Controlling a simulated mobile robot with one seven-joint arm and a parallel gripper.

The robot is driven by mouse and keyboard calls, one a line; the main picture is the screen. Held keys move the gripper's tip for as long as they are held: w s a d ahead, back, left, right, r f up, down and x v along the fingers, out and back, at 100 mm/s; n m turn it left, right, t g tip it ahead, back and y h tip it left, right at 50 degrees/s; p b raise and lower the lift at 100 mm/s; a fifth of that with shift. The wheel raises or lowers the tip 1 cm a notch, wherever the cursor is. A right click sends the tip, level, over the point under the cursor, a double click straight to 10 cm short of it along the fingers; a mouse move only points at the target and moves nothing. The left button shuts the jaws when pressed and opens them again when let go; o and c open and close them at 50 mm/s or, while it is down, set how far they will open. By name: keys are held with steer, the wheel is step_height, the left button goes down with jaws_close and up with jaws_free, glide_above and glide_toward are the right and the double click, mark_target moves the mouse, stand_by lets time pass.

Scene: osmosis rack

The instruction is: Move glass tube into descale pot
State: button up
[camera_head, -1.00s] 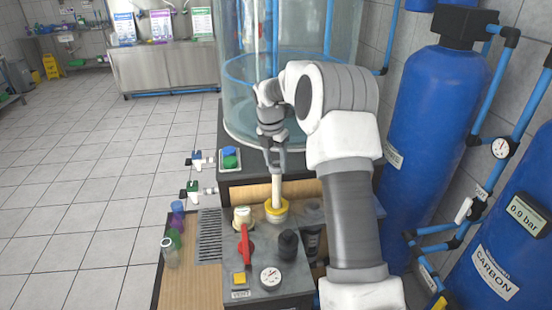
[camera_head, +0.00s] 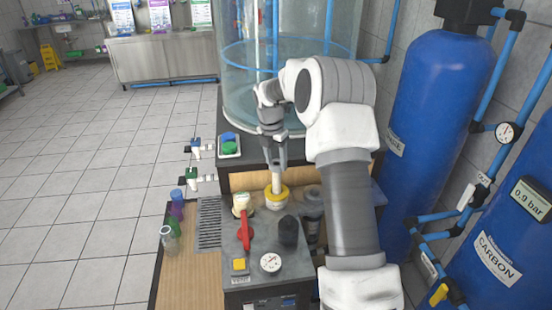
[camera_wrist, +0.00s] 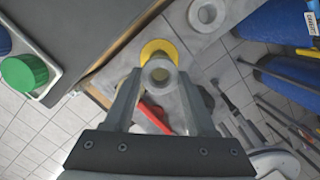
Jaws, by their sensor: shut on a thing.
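My gripper (camera_head: 277,168) points down and is shut on a pale, whitish tube, which I take as the glass tube (camera_head: 277,184). The tube is upright, and its lower end meets a yellow-ringed round fitting (camera_head: 277,199) on the grey unit. How deep it sits in the ring is hidden. In the wrist view, my gripper's fingers (camera_wrist: 160,84) flank the tube's round open top (camera_wrist: 160,71), with the yellow ring (camera_wrist: 153,46) behind it. A pale-rimmed round opening (camera_wrist: 207,13) lies up and right. I cannot tell which fitting is the descale pot.
A red lever (camera_head: 244,232), black knob (camera_head: 288,231) and gauge (camera_head: 270,263) stand on the unit close by. Small bottles (camera_head: 171,240) stand on the wooden board at left. A clear tank (camera_head: 250,85) is behind; a blue tank (camera_head: 440,110) is at right.

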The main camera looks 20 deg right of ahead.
mark_target(276, 182)
steer(key=shift+f+b, duration=1.35)
steer(key=shift+f, duration=1.85)
steer(key=shift+f, duration=0.1)
steer(key=shift+f+b, duration=0.55)
steer(key=shift+f, duration=0.7)
steer(key=o, duration=1.2)
steer(key=shift+r, duration=0.1)
step_height(276, 182, up, 8)
steer(key=p, duration=0.6)
